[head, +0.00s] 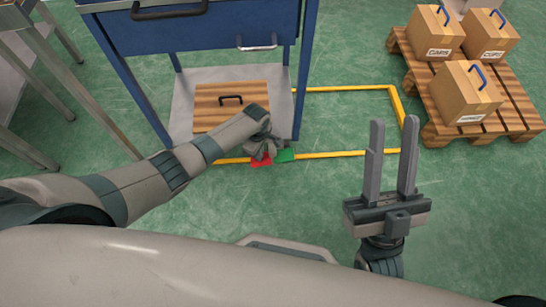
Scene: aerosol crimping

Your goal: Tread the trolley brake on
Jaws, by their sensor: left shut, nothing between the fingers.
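The blue trolley (205,33) stands at the top centre, with a grey lower shelf (182,108). Two small pedals show at its front lower edge: a red pedal (261,160) and, just right of it, a green pedal (285,155). My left gripper (262,150) is shut and empty, pointing down at the red pedal and hiding part of it. I cannot tell whether it touches the pedal. My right gripper (394,150) is open and empty, held up to the right of the trolley.
A wooden box (215,100) with a black handle sits on the lower shelf. Yellow floor lines (345,154) mark a bay around the trolley. A pallet (520,112) with cardboard boxes (472,92) stands at upper right. Metal table legs (75,85) are at left. Green floor is clear between.

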